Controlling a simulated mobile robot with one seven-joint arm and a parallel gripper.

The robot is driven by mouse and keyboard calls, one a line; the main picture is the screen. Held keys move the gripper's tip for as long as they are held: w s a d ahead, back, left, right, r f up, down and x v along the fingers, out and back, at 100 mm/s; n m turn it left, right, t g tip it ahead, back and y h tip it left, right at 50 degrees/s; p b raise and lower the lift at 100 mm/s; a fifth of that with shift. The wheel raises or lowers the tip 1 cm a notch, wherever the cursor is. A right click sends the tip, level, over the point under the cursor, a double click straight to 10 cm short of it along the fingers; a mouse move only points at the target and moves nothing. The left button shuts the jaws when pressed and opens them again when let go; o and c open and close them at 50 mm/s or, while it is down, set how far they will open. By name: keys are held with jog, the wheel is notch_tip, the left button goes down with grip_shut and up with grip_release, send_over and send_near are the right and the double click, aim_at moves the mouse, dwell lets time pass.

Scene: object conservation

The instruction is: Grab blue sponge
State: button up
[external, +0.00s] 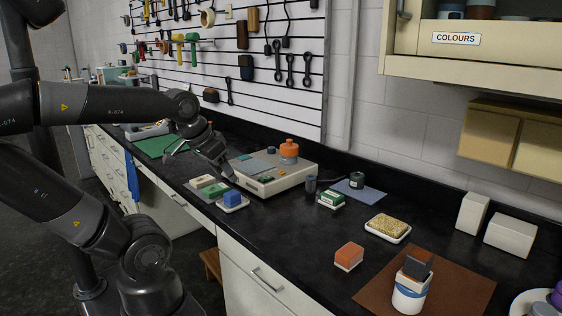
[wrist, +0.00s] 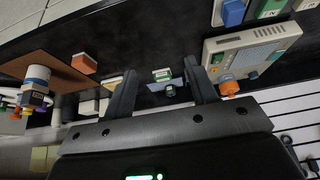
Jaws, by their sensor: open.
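The blue sponge (external: 233,198) is a small block on a white tray (external: 237,207) near the front edge of the black counter. In the wrist view a blue block (wrist: 234,12) shows at the top edge, to the right of my fingers and partly cut off. My gripper (external: 222,172) is above the counter, behind the sponge and beside the beige device, apart from the sponge. In the wrist view my gripper (wrist: 160,78) has its two fingers apart, with nothing held between them.
A green block (external: 215,189) and a pale block (external: 202,182) sit close left of the sponge. The beige device (external: 270,178) with an orange knob (external: 289,148) stands behind it. A green-and-white block (external: 331,198) is to the right. Bare counter lies in front of that block.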

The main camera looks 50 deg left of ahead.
jog(key=shift+c, duration=0.3)
jog(key=g, duration=0.6)
send_over(232, 193)
notch_tip(232, 193, down, 9)
jog(key=shift+n, duration=0.4)
notch_tip(232, 193, down, 11)
jog(key=shift+r, duration=0.1)
jog(key=c, duration=0.7)
jog(key=shift+r, duration=0.1)
jog(key=shift+c, duration=0.2)
